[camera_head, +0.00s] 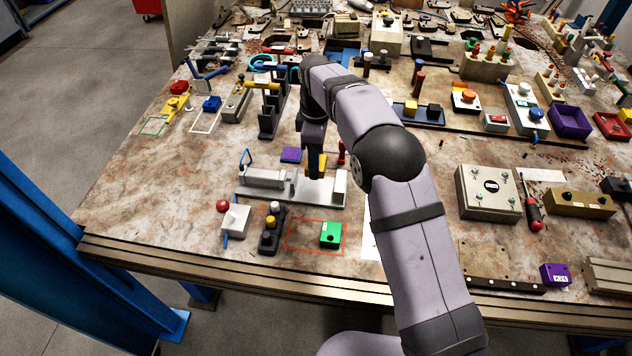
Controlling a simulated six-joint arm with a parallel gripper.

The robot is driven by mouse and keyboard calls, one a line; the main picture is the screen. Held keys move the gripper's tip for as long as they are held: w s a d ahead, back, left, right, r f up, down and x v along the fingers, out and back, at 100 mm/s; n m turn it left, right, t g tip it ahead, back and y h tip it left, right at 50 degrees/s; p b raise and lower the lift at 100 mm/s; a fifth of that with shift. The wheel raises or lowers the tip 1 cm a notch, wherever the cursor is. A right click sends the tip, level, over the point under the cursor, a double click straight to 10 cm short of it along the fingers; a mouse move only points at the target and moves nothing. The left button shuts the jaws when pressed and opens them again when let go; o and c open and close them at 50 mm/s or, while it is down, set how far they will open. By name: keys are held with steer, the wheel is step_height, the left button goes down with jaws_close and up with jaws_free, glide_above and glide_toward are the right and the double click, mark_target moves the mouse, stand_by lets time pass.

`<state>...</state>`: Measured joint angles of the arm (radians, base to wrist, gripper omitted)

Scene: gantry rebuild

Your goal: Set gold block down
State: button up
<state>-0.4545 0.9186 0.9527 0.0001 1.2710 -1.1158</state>
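My gripper (316,170) points down over the grey metal fixture (310,190) near the table's front left.
A purple square (291,154) lies just left of my gripper. A red peg (341,153) stands to the right.

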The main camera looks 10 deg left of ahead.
mark_target(316, 189)
steer(key=shift+f+p, duration=1.3)
steer(key=shift+f, duration=2.7)
steer(key=shift+f, duration=0.15)
steer(key=o, duration=1.1)
steer(key=shift+o, duration=0.2)
step_height(316, 189, up, 12)
steer(key=b, duration=0.3)
steer(key=shift+b, duration=0.4)
